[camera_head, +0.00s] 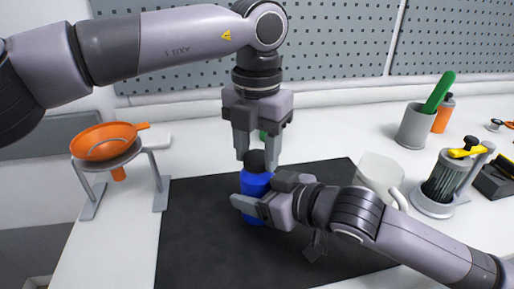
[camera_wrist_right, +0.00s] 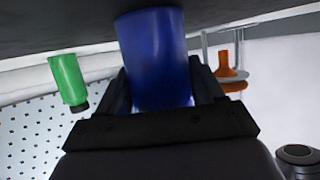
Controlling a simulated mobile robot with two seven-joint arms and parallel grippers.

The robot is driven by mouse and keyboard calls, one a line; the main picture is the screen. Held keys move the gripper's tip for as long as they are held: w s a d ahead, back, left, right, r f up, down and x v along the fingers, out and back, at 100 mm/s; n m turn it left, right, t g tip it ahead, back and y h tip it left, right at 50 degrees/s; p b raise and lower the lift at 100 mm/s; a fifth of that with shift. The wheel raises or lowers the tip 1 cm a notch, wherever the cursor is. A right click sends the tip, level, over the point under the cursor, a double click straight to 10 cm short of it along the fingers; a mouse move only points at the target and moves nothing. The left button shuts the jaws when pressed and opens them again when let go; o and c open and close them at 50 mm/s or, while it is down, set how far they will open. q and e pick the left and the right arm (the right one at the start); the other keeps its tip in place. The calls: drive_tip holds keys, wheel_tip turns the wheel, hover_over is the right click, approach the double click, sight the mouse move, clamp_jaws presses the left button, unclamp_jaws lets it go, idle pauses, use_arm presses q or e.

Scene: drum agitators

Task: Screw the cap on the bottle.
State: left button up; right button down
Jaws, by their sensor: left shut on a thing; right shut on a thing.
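A blue bottle (camera_head: 256,183) stands upright on the black mat (camera_head: 200,235). It also fills the middle of the right wrist view (camera_wrist_right: 155,60). A black cap (camera_head: 255,160) sits at the top of the bottle; whether it is threaded on I cannot tell. My left gripper (camera_head: 257,160) points straight down from above and is shut on the cap. My right gripper (camera_head: 254,205) comes in from the right and is shut around the bottle's body, partly hiding its lower half.
An orange funnel (camera_head: 105,142) rests in a grey stand at the left. A white mug (camera_head: 378,172), a grey cup with a green tool (camera_head: 438,95) and a ribbed container (camera_head: 443,180) stand at the right. A green bottle (camera_wrist_right: 68,80) is behind. The mat's left part is clear.

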use_arm(q)
drive_tip(key=m, duration=0.9)
drive_tip(key=shift+m, duration=0.3)
drive_tip(key=m, duration=0.4)
drive_tip(key=shift+m, duration=0.3)
drive_tip(key=m, duration=0.6)
drive_tip(key=o, duration=1.2)
drive_tip(key=shift+o, duration=0.2)
wheel_tip(320, 180, up, 12)
